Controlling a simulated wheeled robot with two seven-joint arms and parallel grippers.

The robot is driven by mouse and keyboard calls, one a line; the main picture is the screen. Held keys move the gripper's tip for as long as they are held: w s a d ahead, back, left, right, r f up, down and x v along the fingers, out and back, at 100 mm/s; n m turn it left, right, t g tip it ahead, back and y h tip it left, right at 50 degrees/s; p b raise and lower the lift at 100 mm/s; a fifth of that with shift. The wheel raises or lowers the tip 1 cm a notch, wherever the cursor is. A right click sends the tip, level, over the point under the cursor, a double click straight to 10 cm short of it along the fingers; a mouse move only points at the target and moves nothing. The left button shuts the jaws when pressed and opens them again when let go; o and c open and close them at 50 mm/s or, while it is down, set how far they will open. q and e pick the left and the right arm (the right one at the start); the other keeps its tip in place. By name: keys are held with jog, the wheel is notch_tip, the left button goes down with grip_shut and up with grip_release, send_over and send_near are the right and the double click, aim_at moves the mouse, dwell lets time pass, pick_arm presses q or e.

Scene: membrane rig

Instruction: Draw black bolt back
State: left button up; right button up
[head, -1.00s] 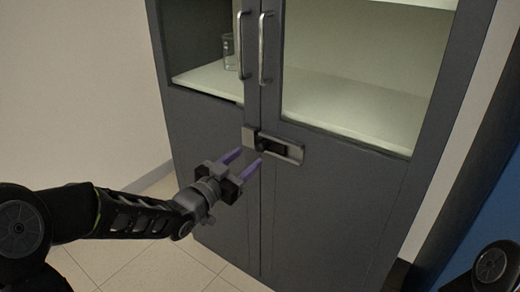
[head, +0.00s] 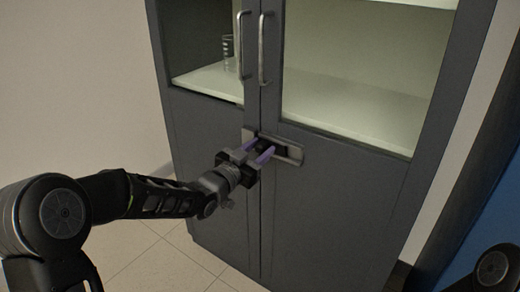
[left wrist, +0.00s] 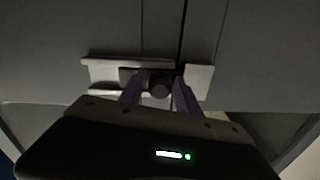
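The black bolt (head: 283,151) sits on a grey plate (head: 294,154) across the seam of the cabinet's two doors. In the left wrist view its round dark knob (left wrist: 160,89) stands out from the plate (left wrist: 102,73). My left gripper (head: 260,149) is at the bolt, its two purple fingers pointing at the cabinet. In the left wrist view the left gripper (left wrist: 160,95) has one finger on each side of the knob. The fingers are apart; whether they touch the knob is unclear. In the head view the fingers partly hide the bolt. My right gripper is out of view.
The dark grey cabinet (head: 330,210) has two upright metal handles, the left (head: 240,45) and the right (head: 264,48), above the bolt. A glass beaker (head: 228,52) stands on a shelf behind the left door. The floor (head: 150,262) left of the cabinet is clear.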

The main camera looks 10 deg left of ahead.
pick_arm(q)
grip_shut()
dwell(1.1)
